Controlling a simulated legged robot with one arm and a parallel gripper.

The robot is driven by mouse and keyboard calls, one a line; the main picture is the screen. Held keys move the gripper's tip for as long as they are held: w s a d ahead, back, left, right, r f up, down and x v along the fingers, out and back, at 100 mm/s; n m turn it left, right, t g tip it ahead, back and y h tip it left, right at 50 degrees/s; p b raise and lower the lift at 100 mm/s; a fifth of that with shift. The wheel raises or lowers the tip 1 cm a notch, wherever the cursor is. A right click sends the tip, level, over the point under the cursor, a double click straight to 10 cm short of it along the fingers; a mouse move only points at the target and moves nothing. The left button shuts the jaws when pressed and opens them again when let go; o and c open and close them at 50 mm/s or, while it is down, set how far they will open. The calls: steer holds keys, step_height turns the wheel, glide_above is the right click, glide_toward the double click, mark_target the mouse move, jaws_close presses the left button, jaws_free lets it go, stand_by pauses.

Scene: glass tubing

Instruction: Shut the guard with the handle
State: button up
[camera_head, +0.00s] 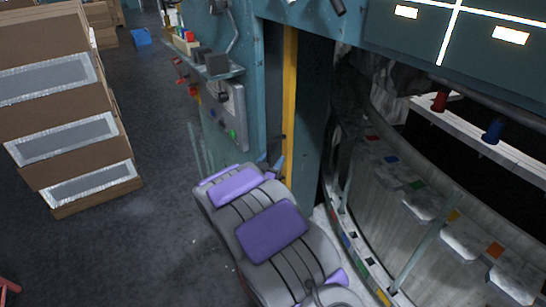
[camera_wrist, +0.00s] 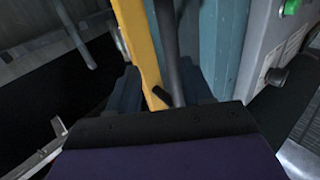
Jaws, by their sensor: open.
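The guard has a yellow upright edge (camera_head: 290,85), seen beside the dark opening of the machine in the head view. The yellow edge also shows in the wrist view (camera_wrist: 138,45). A dark bar that looks like the handle (camera_wrist: 167,50) stands just right of it. My gripper (camera_wrist: 162,82) is open, with one blue-grey finger on each side of the yellow edge and bar. I cannot tell whether the fingers touch the bar. In the head view my gripper (camera_head: 276,163) is small and partly hidden by my grey and purple arm, close to the yellow edge's lower end.
A control panel with a green button (camera_head: 232,134) is on the teal wall left of the guard. A small shelf (camera_head: 212,66) juts out above it. The curved glass-tubing machine (camera_head: 400,190) stands right. Stacked boxes (camera_head: 65,120) stand left, with clear floor between.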

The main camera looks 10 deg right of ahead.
steer(key=shift+w+a, duration=0.25)
steer(key=shift+w, duration=0.8)
steer(key=shift+d, duration=0.4)
steer(key=shift+c, duration=0.8)
steer(key=shift+d+f, duration=0.1)
steer(key=shift+c, duration=0.8)
steer(key=shift+a, duration=0.3)
jaws_close()
